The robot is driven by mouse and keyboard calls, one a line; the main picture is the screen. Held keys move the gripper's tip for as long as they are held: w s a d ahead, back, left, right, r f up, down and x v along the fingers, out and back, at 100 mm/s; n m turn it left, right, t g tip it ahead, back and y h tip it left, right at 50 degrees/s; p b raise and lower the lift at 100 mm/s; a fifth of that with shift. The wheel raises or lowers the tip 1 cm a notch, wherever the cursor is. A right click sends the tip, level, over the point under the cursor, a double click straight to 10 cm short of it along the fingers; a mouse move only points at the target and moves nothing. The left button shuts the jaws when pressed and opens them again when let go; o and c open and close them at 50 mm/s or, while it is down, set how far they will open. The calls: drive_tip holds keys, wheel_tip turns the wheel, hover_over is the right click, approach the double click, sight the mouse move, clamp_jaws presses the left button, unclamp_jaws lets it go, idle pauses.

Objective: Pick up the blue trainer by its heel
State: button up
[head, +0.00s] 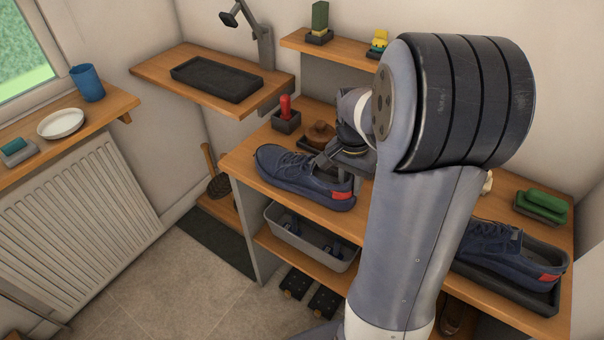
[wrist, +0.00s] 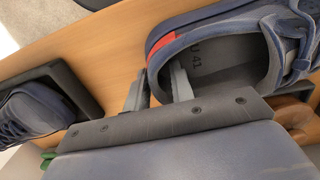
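A blue trainer with a red heel patch (head: 300,180) lies on the upper bench board, toe to the left. Its heel and open collar fill the upper right of the wrist view (wrist: 215,30). A second, similar blue trainer (head: 495,250) sits in a dark tray (head: 545,296) at the right; its toe shows at the left of the wrist view (wrist: 35,112). My gripper (wrist: 158,88) is open at the first trainer's heel end. One finger is outside the collar and the other over the shoe opening, the rim between them. I cannot tell whether they touch it.
Behind the first trainer are a red-handled item in a dark holder (head: 286,117) and a brown round wooden item (head: 320,133). A grey bin (head: 300,238) stands on the shelf below. Green brushes (head: 541,204) lie at the right. My arm hides the bench middle.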

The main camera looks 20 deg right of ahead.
clamp_jaws()
